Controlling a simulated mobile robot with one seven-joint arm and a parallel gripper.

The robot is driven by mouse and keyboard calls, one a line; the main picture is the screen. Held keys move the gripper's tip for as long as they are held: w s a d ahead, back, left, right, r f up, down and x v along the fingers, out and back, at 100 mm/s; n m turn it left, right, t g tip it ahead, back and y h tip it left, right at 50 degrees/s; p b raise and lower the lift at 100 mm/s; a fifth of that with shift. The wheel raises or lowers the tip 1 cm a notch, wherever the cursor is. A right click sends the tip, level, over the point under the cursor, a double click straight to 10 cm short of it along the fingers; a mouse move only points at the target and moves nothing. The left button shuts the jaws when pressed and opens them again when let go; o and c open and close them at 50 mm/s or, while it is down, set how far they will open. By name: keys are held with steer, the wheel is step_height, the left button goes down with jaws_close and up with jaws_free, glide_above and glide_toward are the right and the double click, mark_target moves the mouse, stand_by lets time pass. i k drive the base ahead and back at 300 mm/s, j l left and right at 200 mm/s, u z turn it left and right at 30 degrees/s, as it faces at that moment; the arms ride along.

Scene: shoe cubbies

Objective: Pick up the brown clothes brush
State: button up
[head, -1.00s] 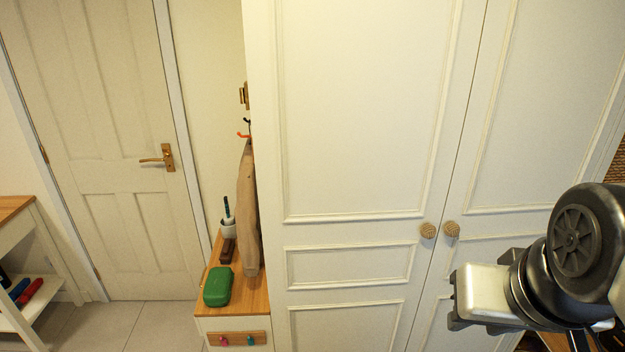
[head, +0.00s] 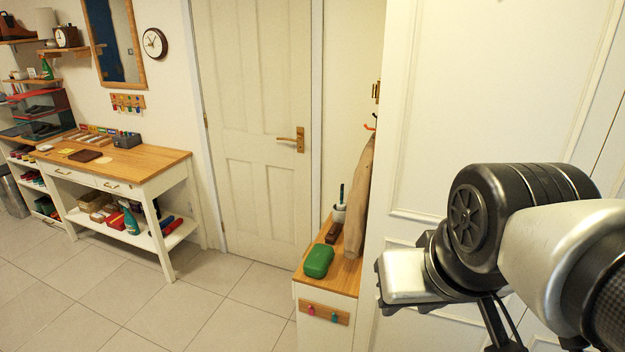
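A small dark brown item (head: 333,232), which looks like the brown clothes brush, lies on the wooden top of a narrow white bench (head: 345,275). It lies behind a green case (head: 318,261) and in front of a white cup (head: 339,212) holding a dark-handled item. It is small in the head view, so its bristles cannot be made out. My gripper (head: 503,328) shows only in part at the bottom right, below my wrist. It is well to the right of the bench and apart from the brush. Its fingertips are cut off by the frame, so its opening is unclear.
A beige garment (head: 360,195) hangs over the bench's right side. A tall white wardrobe (head: 440,110) stands right of the bench, behind my arm. A wooden-topped table (head: 150,160) with a loaded lower shelf stands at left. The tiled floor (head: 200,300) between is clear.

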mark_target(332, 236)
steer(key=i+j+z, duration=0.15)
steer(key=z, duration=0.55)
steer(key=i+j+z, duration=0.2)
steer(key=j, duration=0.15)
steer(key=i+j+z, duration=0.2)
steer(key=j, duration=0.15)
steer(key=j+z, duration=0.2)
steer(key=j, duration=0.15)
steer(key=i+j, duration=0.1)
steer(key=j, duration=0.5)
steer(key=i+j+z, duration=0.1)
steer(key=j, duration=0.45)
steer(key=i+j, duration=0.15)
steer(key=j, duration=0.45)
steer(key=i+j+z, duration=0.1)
steer(key=j, duration=0.5)
steer(key=i+j, duration=0.1)
steer(key=j, duration=0.5)
